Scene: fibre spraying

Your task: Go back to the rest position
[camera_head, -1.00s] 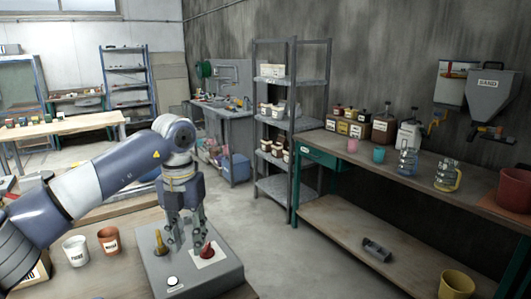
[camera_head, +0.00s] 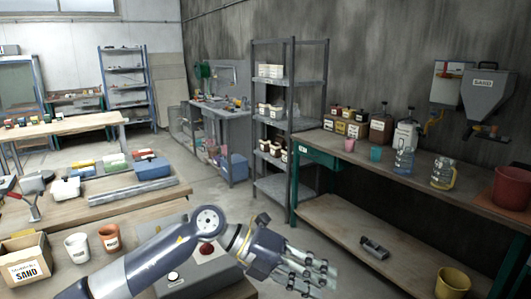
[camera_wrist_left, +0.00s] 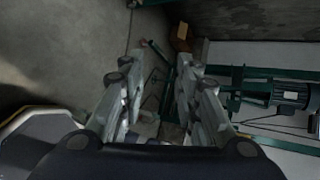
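My left arm comes in from the lower left of the head view and reaches across the grey control box (camera_head: 215,275). My left gripper (camera_head: 318,277) is to the right of the box, over the floor, pointing right. Its fingers are apart with nothing between them. In the left wrist view the open fingers (camera_wrist_left: 155,95) show with the floor and green metal framework beyond. The box has a red knob (camera_head: 207,249) and a white button (camera_head: 173,278); part of it is hidden by my arm. My right gripper is not in view.
Left of the box stand a brown cup (camera_head: 110,238), a white cup (camera_head: 77,248) and a carton marked SAND (camera_head: 25,262). A long workbench (camera_head: 430,185) with jugs and a yellow bucket (camera_head: 453,283) is at the right. A grey shelf (camera_head: 290,110) stands behind. Floor between is clear.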

